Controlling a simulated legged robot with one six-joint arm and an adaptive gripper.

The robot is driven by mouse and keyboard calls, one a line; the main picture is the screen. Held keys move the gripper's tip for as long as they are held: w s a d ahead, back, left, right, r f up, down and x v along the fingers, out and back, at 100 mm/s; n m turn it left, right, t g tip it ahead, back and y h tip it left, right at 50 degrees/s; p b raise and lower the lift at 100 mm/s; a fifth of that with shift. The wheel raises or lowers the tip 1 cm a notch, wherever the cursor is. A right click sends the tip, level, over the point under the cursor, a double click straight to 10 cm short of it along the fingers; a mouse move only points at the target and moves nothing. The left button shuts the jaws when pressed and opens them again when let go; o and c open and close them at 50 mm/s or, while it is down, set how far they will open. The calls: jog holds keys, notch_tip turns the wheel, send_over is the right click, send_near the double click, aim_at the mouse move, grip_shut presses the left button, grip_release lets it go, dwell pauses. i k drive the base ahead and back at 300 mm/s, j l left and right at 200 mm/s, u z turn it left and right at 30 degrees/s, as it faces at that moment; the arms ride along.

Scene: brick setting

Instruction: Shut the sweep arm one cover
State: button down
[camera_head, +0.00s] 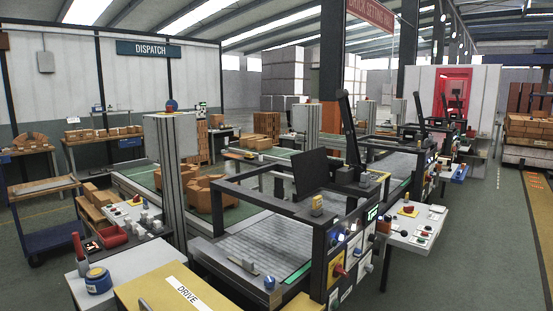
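A dark frame machine (255,198) stands in the middle. On top of it a flat black panel (310,172) stands tilted up, and I cannot tell for sure whether it is the sweep arm one cover. Beside it on the right a black upright arm (348,130) rises from a dark base on the frame. A front panel (349,256) with a red knob, other knobs and a lit green display faces right. My gripper is not in view.
A yellow box (150,293) marked DRIVE fills the near foreground. A side table (417,233) with controls stands right of the machine, and a blue trolley (45,225) stands left. Grey floor (480,270) is open at the right.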

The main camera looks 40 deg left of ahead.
aim_at(310, 171)
jog(key=i+u, duration=0.2)
jog(key=i, duration=0.5)
jog(key=i+l+u, duration=0.2)
jog(key=i, duration=0.5)
jog(key=i+u, duration=0.3)
jog(key=u, duration=0.15)
jog(key=i+l+u, duration=0.1)
jog(key=i+u, duration=0.35)
jog(key=i+l+u, duration=0.2)
jog(key=u, duration=0.25)
